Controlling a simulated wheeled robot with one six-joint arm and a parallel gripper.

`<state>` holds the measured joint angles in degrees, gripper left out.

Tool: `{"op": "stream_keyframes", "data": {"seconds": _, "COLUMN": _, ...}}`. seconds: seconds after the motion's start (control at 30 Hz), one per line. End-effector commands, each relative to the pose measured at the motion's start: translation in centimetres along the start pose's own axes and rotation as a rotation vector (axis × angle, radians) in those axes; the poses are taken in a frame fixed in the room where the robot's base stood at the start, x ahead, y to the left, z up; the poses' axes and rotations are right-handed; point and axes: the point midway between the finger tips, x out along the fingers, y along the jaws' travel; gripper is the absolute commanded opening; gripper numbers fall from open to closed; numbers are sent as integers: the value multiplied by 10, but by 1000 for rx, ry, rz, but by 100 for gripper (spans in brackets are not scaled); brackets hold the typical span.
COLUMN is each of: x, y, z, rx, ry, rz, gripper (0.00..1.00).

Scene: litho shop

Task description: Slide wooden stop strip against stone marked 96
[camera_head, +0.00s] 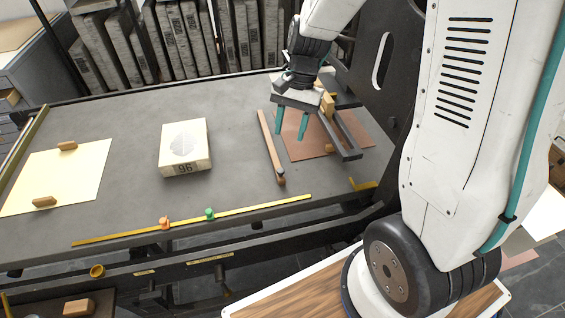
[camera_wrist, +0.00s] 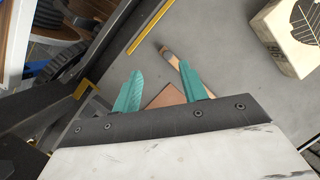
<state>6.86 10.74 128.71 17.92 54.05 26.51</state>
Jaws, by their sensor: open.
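The stone marked 96 (camera_head: 185,150) is a pale block with a leaf-like drawing on top, lying on the grey bed. It also shows at the upper right of the wrist view (camera_wrist: 287,38). The wooden stop strip (camera_head: 266,140) lies flat to the right of the stone, with a clear gap between them. In the wrist view its near part (camera_wrist: 172,57) shows beyond the right finger; the rest is hidden. My gripper (camera_head: 291,135), with teal fingers (camera_wrist: 160,76), is open and empty. It appears above the bed, just right of the strip.
A copper-coloured sheet (camera_head: 345,143) lies under a dark bar (camera_head: 347,141) at right. A yellow rule (camera_head: 250,205) with orange and green sliders runs along the front. A cream sheet (camera_head: 80,172) with wooden blocks lies left. The bed between stone and strip is clear.

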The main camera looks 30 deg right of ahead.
Motion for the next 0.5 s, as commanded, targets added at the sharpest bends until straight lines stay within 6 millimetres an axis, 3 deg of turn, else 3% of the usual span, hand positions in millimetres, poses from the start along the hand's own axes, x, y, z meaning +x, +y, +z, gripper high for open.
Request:
{"op": "stream_keyframes", "data": {"seconds": 0.03, "x": 15, "y": -3, "z": -12, "rx": 48, "ry": -22, "rz": 3, "gripper": 43}}
{"op": "stream_keyframes", "data": {"seconds": 0.2, "x": 44, "y": -9, "z": -34, "rx": 154, "ry": -57, "rz": 2, "gripper": 43}}
{"op": "stream_keyframes", "data": {"seconds": 0.5, "x": 78, "y": -10, "z": -40, "rx": 190, "ry": -69, "rz": 3, "gripper": 43}}
